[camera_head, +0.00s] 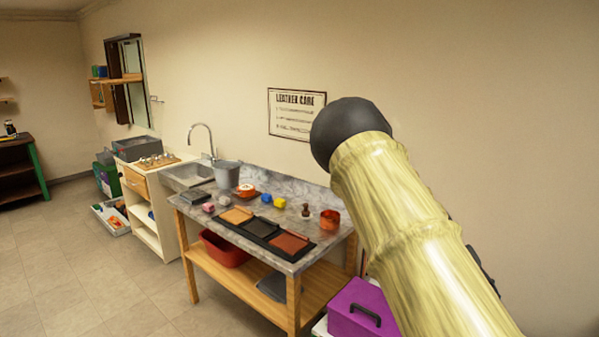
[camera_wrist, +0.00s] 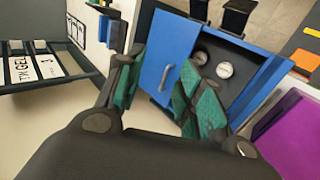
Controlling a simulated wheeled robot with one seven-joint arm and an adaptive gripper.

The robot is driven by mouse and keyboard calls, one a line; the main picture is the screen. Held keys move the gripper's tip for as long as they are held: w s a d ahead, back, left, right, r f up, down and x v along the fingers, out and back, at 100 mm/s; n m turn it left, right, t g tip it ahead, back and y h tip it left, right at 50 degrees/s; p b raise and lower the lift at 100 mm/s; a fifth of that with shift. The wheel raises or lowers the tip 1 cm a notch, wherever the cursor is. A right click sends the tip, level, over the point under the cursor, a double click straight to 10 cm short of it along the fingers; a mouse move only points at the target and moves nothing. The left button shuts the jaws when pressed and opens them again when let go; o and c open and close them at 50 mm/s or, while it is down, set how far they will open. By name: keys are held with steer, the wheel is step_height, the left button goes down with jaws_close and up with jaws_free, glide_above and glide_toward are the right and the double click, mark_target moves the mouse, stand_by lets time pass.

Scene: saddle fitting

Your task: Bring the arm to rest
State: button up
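My arm (camera_head: 405,230) shows in the head view as a pale, wood-textured link with a black rounded end, raised at the right in front of the wall. My gripper (camera_wrist: 160,70) shows in the wrist view with two green-padded fingers apart. Nothing is between the fingers; the gap looks onto a blue cabinet door with a grey handle. The gripper is not clearly seen in the head view, where the arm link covers that area.
A workbench (camera_head: 318,258) with trays, tins and a sponge stands left of my arm. A purple case (camera_head: 345,312) is low beside it. The wrist view shows a blue cabinet (camera_wrist: 170,50) and a dark rack (camera_wrist: 75,75).

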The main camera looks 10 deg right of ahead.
steer(key=s+a+f+n+t+y, duration=0.15)
steer(key=s+a+f, duration=0.35)
steer(key=f, duration=0.7)
steer(key=s+a+f+n+t+h, duration=0.1)
steer(key=s+a+f+n, duration=0.3)
steer(key=f, duration=0.7)
steer(key=s+a+f+n+t+y, duration=0.2)
steer(key=s+a+f, duration=0.8)
steer(key=s+a, duration=0.15)
steer(key=s+a+f+n+t+y, duration=0.1)
steer(key=s+a+y, duration=0.1)
steer(key=s+a, duration=0.45)
steer(key=s+a+n+t+y, duration=0.1)
steer(key=s+a, duration=0.2)
steer(key=a, duration=0.6)
step_height(320, 180, down, 10)
steer(key=b, duration=1)
steer(key=shift+d, duration=0.25)
steer(key=shift+r, duration=0.15)
